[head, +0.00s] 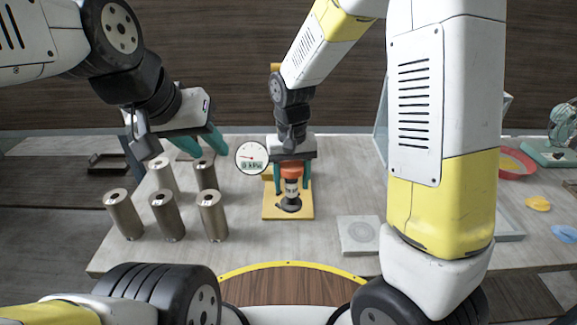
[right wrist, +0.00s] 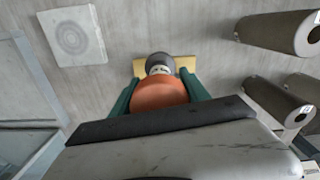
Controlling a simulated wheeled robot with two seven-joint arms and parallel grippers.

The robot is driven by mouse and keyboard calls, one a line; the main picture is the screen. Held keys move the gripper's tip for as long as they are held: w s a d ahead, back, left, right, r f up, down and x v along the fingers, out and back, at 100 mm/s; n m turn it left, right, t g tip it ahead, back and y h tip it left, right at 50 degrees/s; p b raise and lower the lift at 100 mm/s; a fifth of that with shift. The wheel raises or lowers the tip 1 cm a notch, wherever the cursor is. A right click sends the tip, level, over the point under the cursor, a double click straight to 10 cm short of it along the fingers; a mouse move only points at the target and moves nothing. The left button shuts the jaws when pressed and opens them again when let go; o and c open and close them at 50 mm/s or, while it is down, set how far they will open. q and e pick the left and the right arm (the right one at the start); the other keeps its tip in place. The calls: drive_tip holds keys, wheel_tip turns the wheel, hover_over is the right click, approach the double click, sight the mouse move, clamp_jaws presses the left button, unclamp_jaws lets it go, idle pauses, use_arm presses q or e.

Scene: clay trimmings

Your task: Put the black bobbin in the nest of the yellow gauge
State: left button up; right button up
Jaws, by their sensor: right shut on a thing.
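The yellow gauge (head: 306,213) stands mid-table, with a yellow base plate and a round white dial (head: 252,158) marked 0 kPa. My right gripper (head: 291,180) is above the plate, its teal fingers shut on an orange-topped piece that I take as the black bobbin (right wrist: 158,62). The piece looks upright, with a pale label band and a dark lower part over the plate. I cannot tell whether its bottom is seated, as the nest is hidden. The right wrist view shows the orange top between the fingers. My left gripper (head: 200,146) is open and empty, behind the metal cylinders.
Several metal cylinders (head: 165,214) stand upright left of the gauge. A pale square plate with rings (head: 360,234) lies to its right. A red-rimmed dish (head: 517,163), a yellow piece (head: 538,203) and a blue piece (head: 565,233) are at far right. The table between gauge and square plate is clear.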

drive_tip(key=shift+w+a+f, duration=0.15)
drive_tip(key=shift+w+f, duration=0.55)
drive_tip(key=shift+w, duration=0.4)
drive_tip(key=shift+w+a+f, duration=0.15)
drive_tip(key=shift+w+f, duration=0.5)
drive_tip(key=shift+w, duration=0.4)
drive_tip(key=shift+w+a+f, duration=0.15)
drive_tip(key=shift+w+f, duration=0.55)
drive_tip(key=shift+w, duration=0.4)
drive_tip(key=o, duration=1.6)
drive_tip(key=shift+f, duration=0.15)
wheel_tip(320, 180, up, 12)
drive_tip(key=s+d+r+t+y, duration=0.2)
drive_tip(key=s+d+r+t, duration=0.1)
drive_tip(key=s+d+r, duration=0.65)
drive_tip(key=s+d+t, duration=0.1)
drive_tip(key=s, duration=0.2)
drive_tip(key=s+d+r+t, duration=0.1)
drive_tip(key=s+d, duration=0.1)
drive_tip(key=s, duration=0.1)
drive_tip(key=s+d+m+t, duration=0.1)
drive_tip(key=s, duration=0.3)
drive_tip(key=shift+s+d+r, duration=0.1)
drive_tip(key=shift+d+r, duration=0.25)
drive_tip(key=shift+r, duration=0.05)
